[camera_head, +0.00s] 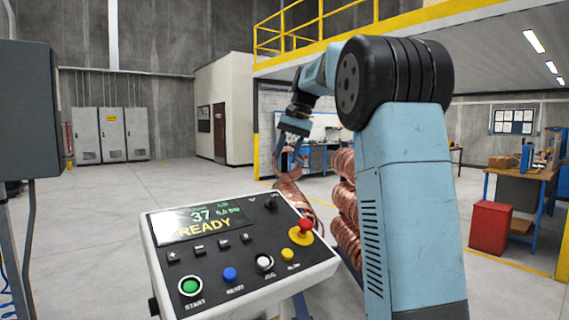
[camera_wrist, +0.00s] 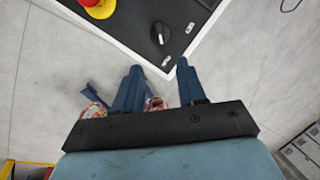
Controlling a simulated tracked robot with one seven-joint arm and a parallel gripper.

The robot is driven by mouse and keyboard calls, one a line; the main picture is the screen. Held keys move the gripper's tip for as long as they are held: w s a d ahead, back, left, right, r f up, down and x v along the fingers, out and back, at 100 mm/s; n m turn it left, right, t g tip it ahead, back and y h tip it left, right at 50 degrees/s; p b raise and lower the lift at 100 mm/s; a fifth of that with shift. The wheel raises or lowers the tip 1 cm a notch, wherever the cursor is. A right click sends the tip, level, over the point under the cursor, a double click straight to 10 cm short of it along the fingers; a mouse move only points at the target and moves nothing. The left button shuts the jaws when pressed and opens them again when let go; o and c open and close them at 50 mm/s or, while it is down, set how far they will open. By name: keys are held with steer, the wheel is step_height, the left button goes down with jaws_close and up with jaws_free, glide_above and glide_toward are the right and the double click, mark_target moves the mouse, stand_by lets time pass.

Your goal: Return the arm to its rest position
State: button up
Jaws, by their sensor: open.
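My gripper (camera_head: 287,160) shows in the head view at the end of my light blue arm, pointing down beyond the control panel. In the wrist view its two blue fingers (camera_wrist: 158,82) are spread apart with nothing between their tips. The grey control panel (camera_head: 245,240) stands in front, with a lit screen reading READY. The panel's corner (camera_wrist: 165,50) lies ahead of the fingertips in the wrist view. Copper coils (camera_head: 345,215) stand behind the panel, partly hidden by my arm. A bit of copper (camera_wrist: 155,104) shows between and beside the fingers.
The panel carries a red emergency button (camera_head: 304,227) and several coloured buttons. A dark grey box (camera_head: 25,110) stands close at the left. A workbench (camera_head: 520,180) and a red bin (camera_head: 490,228) are at the right. Open floor (camera_head: 120,200) lies at the left.

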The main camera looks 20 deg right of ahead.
stand_by(0.5)
steer(key=s+a+f+n+t+h, duration=0.1)
steer(key=s+a+f, duration=0.1)
steer(key=s, duration=0.7)
steer(key=s+a+f+n+t+h, duration=0.1)
steer(key=s+f, duration=0.1)
steer(key=s, duration=0.7)
steer(key=s+a+f+n+t, duration=0.1)
steer(key=s+f, duration=0.5)
steer(key=s, duration=0.3)
steer(key=s+f+n+t+h, duration=0.1)
steer(key=s+f+n, duration=0.1)
steer(key=s+f, duration=0.5)
steer(key=shift+s+a+f, duration=0.3)
steer(key=shift+s+a, duration=0.05)
steer(key=shift+s, duration=0.7)
steer(key=shift+c, duration=0.3)
